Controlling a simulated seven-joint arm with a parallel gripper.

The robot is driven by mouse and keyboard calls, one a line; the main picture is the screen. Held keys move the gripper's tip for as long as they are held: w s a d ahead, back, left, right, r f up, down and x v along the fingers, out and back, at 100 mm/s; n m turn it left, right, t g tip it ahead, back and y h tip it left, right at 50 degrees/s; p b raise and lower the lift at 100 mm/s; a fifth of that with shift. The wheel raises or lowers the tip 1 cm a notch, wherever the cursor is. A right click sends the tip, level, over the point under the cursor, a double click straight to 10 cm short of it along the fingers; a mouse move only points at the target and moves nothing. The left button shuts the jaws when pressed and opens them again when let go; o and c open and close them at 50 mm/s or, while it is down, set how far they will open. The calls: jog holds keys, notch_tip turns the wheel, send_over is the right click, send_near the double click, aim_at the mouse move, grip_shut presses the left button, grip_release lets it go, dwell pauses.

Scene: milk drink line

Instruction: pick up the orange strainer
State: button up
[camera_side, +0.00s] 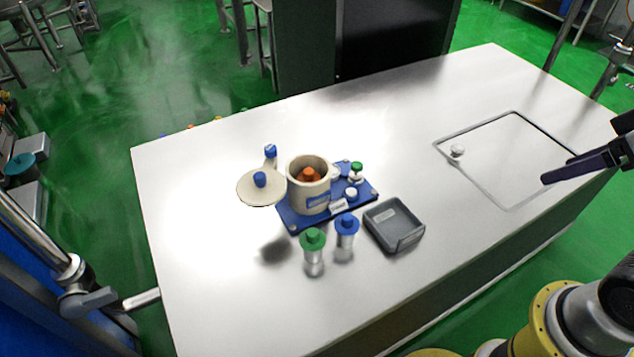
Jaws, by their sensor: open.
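The orange strainer (309,174) sits inside a cream pot (296,196) on a blue base (290,218). A cream lid (248,190) with a blue knob stands open to the left of the pot. My gripper (546,180) is at the right edge of the view, dark, open and empty. It is far to the right of the pot, over the right part of the table, and is partly cut off by the frame.
Two metal cylinders, one with a green top (312,239) and one with a blue top (347,225), stand in front of the pot. A grey tray (412,245) lies to their right. A small green-topped part (356,167) is beside the pot. The table between tray and hatch (515,150) is clear.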

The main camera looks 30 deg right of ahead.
jog(key=w+a+r+t, duration=0.1)
jog(key=w+r, duration=0.3)
jog(key=w, duration=0.2)
jog(key=w+r+t, duration=0.1)
jog(key=w+r, duration=0.3)
jog(key=w, duration=0.2)
jog(key=n+g+y, duration=0.1)
jog(key=n+g, duration=0.3)
send_over(309, 171)
jog(key=s, duration=0.2)
jog(key=f, duration=1.9)
jog(key=d+f, duration=0.1)
jog(key=f, duration=0.9)
jog(key=shift+s+f, duration=0.1)
jog(key=shift+s, duration=0.1)
jog(key=shift+x, duration=3)
jog(key=shift+a, duration=0.15)
